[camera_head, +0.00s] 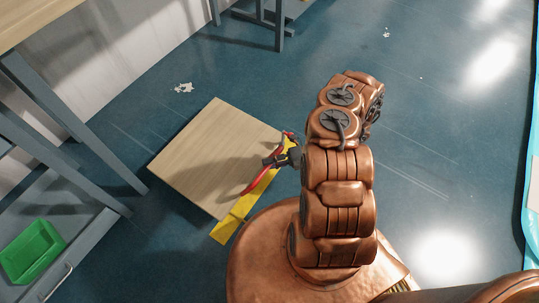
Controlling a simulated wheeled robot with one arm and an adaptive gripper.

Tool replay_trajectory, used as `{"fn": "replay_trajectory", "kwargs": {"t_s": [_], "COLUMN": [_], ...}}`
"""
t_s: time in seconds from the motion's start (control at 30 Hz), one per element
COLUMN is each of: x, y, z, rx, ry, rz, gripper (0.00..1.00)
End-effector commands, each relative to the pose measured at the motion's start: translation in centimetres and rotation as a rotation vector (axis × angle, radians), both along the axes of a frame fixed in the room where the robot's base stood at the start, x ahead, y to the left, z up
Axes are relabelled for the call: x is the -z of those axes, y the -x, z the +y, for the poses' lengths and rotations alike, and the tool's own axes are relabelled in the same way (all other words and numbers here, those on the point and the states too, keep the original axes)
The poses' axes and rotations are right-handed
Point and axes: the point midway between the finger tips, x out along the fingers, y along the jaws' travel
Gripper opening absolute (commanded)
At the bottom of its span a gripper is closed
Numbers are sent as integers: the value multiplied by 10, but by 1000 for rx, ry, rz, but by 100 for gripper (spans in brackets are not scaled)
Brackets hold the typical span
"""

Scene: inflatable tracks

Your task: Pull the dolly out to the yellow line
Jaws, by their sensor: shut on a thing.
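The dolly (207,150) is a flat, square, pale wooden platform on the blue floor, left of my arm. A curved red handle (254,183) runs along its near right edge. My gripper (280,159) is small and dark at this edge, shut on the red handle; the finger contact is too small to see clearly. A yellow strip (230,220) runs along the same edge, partly behind the handle and gripper. I cannot tell whether it is all floor line or partly the dolly's side. The dolly's wheels are hidden.
A grey-legged workbench (76,130) stands at the left, with a green bin (32,252) on its lower shelf. Another bench leg (279,28) stands at the top. White scraps (184,88) lie on the floor. The floor right of my arm is clear up to a light blue edge (533,190).

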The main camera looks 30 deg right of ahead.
Motion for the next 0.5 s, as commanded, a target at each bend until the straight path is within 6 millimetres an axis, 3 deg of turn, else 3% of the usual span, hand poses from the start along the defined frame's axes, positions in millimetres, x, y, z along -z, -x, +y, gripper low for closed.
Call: {"fn": "replay_trajectory", "kwargs": {"t_s": [0.37,0.4,0.5], "x": [0,0,0], "y": [5,5,5], "z": [5,5,4], "rx": [-20,-19,-16], "ry": [-7,-7,-6], "rz": [5,5,4], "gripper": [0,22,33]}}
